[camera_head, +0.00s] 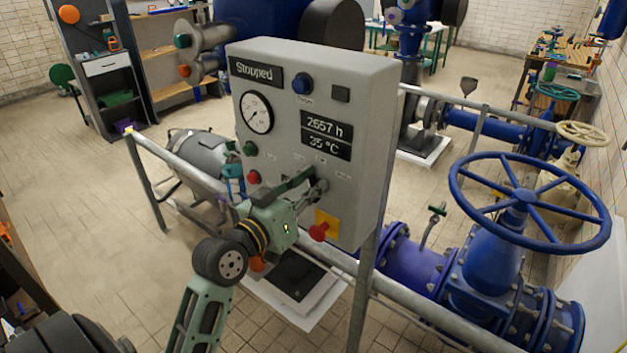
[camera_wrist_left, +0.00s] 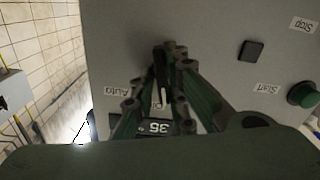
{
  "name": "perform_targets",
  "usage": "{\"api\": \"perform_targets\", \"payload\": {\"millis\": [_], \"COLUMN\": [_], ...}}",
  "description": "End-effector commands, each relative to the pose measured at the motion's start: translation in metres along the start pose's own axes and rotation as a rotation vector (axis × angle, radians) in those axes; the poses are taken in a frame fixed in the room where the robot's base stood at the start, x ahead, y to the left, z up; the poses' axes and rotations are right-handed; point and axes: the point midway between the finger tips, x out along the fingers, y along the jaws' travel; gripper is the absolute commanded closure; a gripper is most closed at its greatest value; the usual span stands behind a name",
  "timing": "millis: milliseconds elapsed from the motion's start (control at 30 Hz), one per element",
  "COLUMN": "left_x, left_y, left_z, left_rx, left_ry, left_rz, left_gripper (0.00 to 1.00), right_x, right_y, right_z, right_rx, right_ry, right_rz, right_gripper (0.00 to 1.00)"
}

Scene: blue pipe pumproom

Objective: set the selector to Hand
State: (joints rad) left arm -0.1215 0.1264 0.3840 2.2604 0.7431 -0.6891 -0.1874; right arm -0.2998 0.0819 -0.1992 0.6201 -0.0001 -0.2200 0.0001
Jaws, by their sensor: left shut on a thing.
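The grey control panel (camera_head: 375,110) stands in the middle of the head view. My left gripper (camera_head: 318,185) reaches its lower front face from the left. In the left wrist view, which sees the panel upside down, the green fingers (camera_wrist_left: 171,50) are closed on the dark selector knob (camera_wrist_left: 164,72). A white pointer mark on it lies near the middle label, partly covered. The Auto label (camera_wrist_left: 124,90) shows to the left of the fingers. The Hand label is not readable; the fingers cover that side. My right gripper is not in view.
The panel reads Stopped (camera_head: 256,73). A red button (camera_head: 254,177), a green button (camera_head: 250,148) and a red emergency knob (camera_head: 319,232) sit close around my gripper. A grey rail (camera_head: 450,331) runs below the panel. A blue handwheel (camera_head: 527,197) stands at right.

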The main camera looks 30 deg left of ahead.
Motion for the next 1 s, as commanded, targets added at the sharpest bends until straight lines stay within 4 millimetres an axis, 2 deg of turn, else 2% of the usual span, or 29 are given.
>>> {"api": "perform_targets", "payload": {"millis": [33,500,1000], "left_x": [-0.001,-0.001,-0.001], "left_y": [-0.002,-0.005,-0.006], "left_z": [-0.006,-0.003,0.001], "left_rx": [-0.039,-0.390,-0.500], "left_ry": [0.006,0.006,0.003], "left_rz": [-0.006,-0.007,-0.007], "left_gripper": [1.00,1.00,1.00], "right_x": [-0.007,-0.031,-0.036], "right_y": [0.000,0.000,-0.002], "right_z": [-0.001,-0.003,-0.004], "right_rx": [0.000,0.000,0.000], "right_ry": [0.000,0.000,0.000], "right_rz": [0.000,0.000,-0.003], "right_gripper": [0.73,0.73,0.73]}}
